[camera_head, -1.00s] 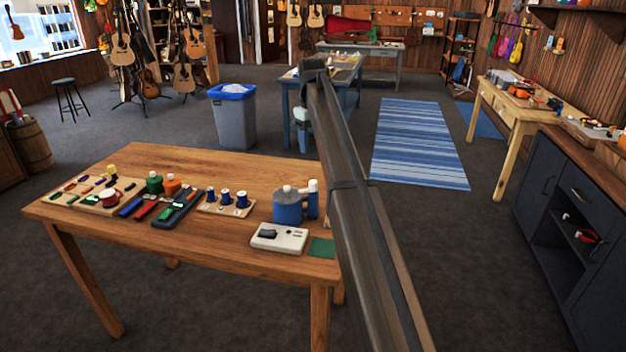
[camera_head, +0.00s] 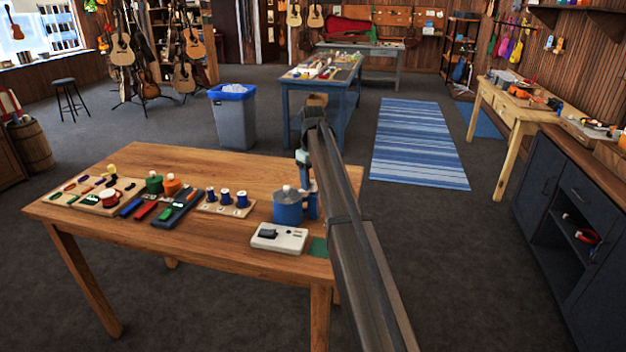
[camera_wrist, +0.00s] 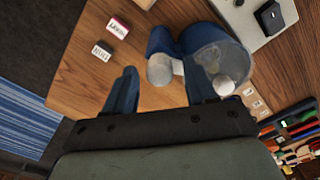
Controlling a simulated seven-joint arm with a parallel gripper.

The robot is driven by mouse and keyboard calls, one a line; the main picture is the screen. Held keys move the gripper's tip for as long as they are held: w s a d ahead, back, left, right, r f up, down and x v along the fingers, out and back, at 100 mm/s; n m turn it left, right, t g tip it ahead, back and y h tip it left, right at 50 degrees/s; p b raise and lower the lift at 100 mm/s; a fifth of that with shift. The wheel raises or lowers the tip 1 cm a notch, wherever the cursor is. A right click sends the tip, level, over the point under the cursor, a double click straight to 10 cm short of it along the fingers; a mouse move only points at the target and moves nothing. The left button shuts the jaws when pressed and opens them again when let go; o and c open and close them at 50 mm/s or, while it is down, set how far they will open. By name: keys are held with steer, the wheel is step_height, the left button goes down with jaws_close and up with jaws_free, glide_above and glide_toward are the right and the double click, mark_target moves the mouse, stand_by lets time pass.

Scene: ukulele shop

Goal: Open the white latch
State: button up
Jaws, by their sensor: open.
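A blue canister (camera_head: 288,209) with a white knob stands near the table's front right corner; in the wrist view its clear top (camera_wrist: 212,62) and white knob (camera_wrist: 224,86) show. A narrower blue cylinder (camera_wrist: 164,42) with a white end (camera_wrist: 160,70) is beside it. I cannot tell which white part is the latch. My gripper (camera_head: 307,181) is above the narrow cylinder and partly hides it in the head view. In the wrist view, the blue fingers of my gripper (camera_wrist: 161,84) are apart, with the white end ahead between them and nothing visibly held.
A white box with a black switch (camera_head: 279,237) sits in front of the canister. A green square (camera_head: 319,247) lies at the table's right edge. Spools (camera_head: 226,197) and trays are to the left. Two small labelled blocks (camera_wrist: 119,27) show in the wrist view.

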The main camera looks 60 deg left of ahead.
jaws_close()
stand_by(0.6)
steer(key=m, duration=0.7)
steer(key=shift+m, duration=0.3)
steer(key=m, duration=0.4)
steer(key=shift+m, duration=2.1)
steer(key=shift+w, duration=0.1)
